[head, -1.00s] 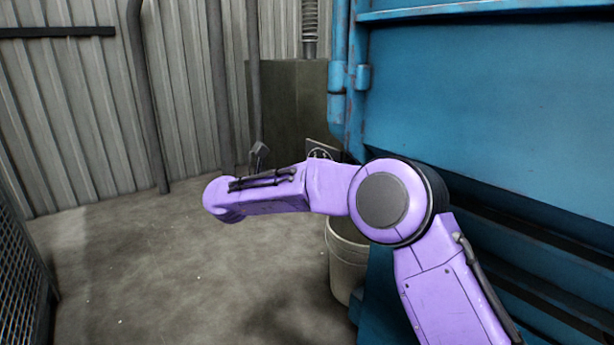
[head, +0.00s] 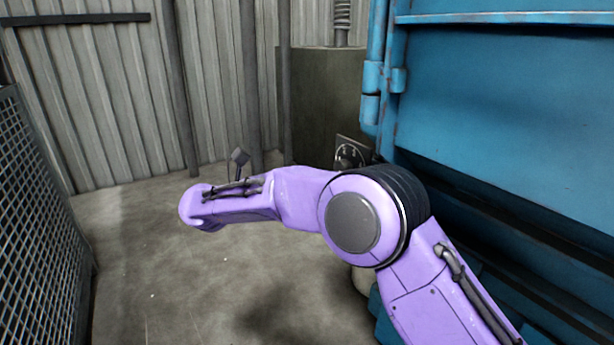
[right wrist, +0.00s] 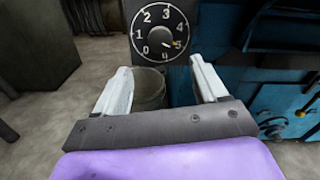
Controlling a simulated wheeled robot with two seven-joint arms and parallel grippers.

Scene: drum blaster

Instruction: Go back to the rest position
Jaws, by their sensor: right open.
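My right arm, purple, comes in from the lower right of the head view and bends at its elbow. Its gripper is hidden there behind my own forearm. In the right wrist view my right gripper (right wrist: 160,90) is open, its two pale fingers apart with nothing between them. Beyond the fingertips a round black dial (right wrist: 160,32) with white numbers has its yellow-tipped pointer near 5. The dial's panel also shows partly in the head view (head: 349,152), behind my arm. My left gripper does not show.
A large blue metal cabinet (head: 510,110) fills the right side, close to my arm. A wire mesh panel (head: 35,220) stands at the left. A dark green block (head: 325,100) and corrugated wall (head: 90,100) stand behind. A bucket (right wrist: 150,90) is below the dial. Floor at centre left is clear.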

